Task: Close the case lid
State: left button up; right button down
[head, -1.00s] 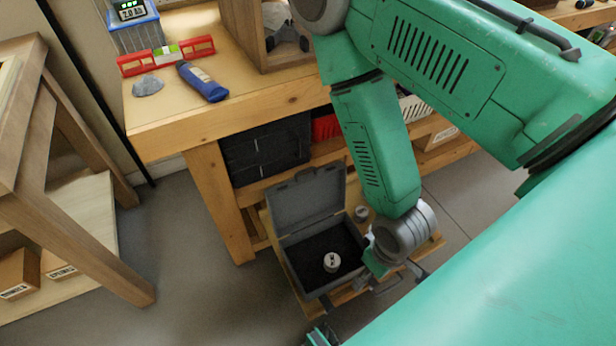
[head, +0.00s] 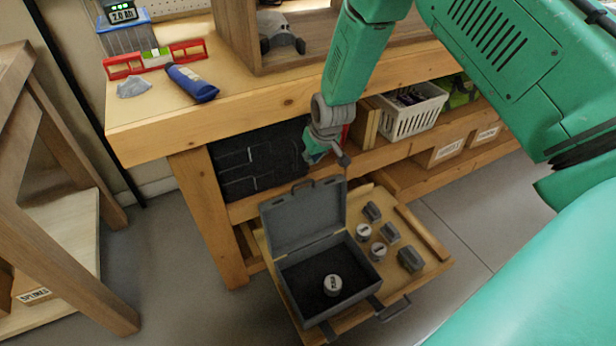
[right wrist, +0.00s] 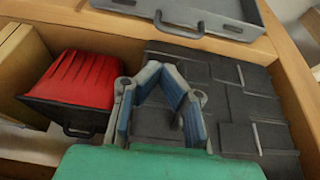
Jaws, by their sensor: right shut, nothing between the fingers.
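The grey case (head: 325,275) sits on a pulled-out wooden drawer board below the bench. Its lid (head: 304,217) stands up, open, hinged at the back, with a handle on its top edge. A round silver weight-like piece (head: 333,285) sits inside the case. My right gripper (head: 334,163) is shut and empty, above and behind the lid's top edge, apart from it. In the right wrist view its fingers (right wrist: 160,75) meet at the tips, and the lid's edge with its handle (right wrist: 180,26) shows at the top. My left gripper is not in view.
Several small weights (head: 377,251) stand on the board right of the case. Behind are a black ribbed case (head: 255,160), a red bin (right wrist: 78,85) and a white basket (head: 410,112). The bench edge (head: 240,112) lies above. A wooden stand (head: 60,210) is at left.

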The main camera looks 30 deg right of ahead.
jog(key=b+x, duration=0.4)
jog(key=x, duration=0.5)
jog(key=shift+w+f, duration=0.1)
jog(key=shift+f, duration=0.3)
